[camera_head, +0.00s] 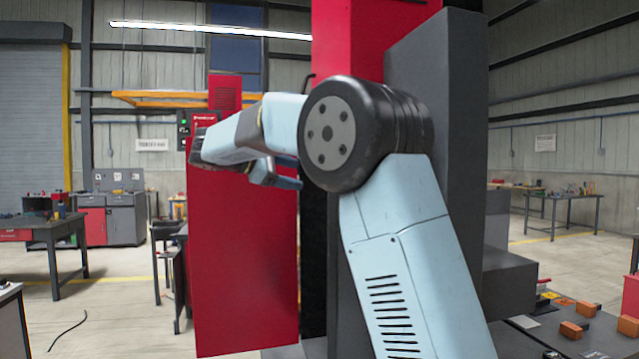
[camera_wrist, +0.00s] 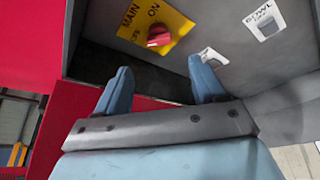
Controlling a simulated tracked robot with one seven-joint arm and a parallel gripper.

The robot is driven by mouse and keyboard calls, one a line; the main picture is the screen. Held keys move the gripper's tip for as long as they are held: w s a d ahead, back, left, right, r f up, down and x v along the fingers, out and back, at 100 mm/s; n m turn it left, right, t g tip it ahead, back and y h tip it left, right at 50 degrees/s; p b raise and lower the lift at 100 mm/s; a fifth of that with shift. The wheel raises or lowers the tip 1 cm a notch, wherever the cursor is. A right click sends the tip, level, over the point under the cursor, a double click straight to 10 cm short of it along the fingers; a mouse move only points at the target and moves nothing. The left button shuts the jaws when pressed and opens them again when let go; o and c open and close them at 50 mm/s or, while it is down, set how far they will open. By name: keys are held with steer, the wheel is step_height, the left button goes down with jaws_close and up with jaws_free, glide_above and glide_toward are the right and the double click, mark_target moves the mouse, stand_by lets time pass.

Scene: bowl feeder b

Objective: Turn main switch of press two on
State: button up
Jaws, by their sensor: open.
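The main switch is a red knob (camera_wrist: 159,37) on a yellow plate (camera_wrist: 181,22) lettered MAIN, ON and OFF, at the top of the wrist view. The plate is on a grey panel. I cannot tell for sure which mark the knob points to. My gripper (camera_wrist: 161,78) is open and empty. Its two blue fingers point toward the panel, below the knob in the picture and apart from it. In the head view the knob is hidden, and my arm crosses in front of the red and grey machine (camera_head: 240,260).
A white BOWL label with a switch (camera_wrist: 266,24) is to the right of the plate. Another white label (camera_wrist: 211,56) is partly behind the right finger. A red surface (camera_wrist: 75,130) lies close on the left. In the head view, orange blocks (camera_head: 572,329) lie at lower right.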

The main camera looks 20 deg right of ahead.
steer(key=x, duration=0.9)
steer(key=shift+w+d, duration=0.1)
steer(key=shift+c, duration=0.2)
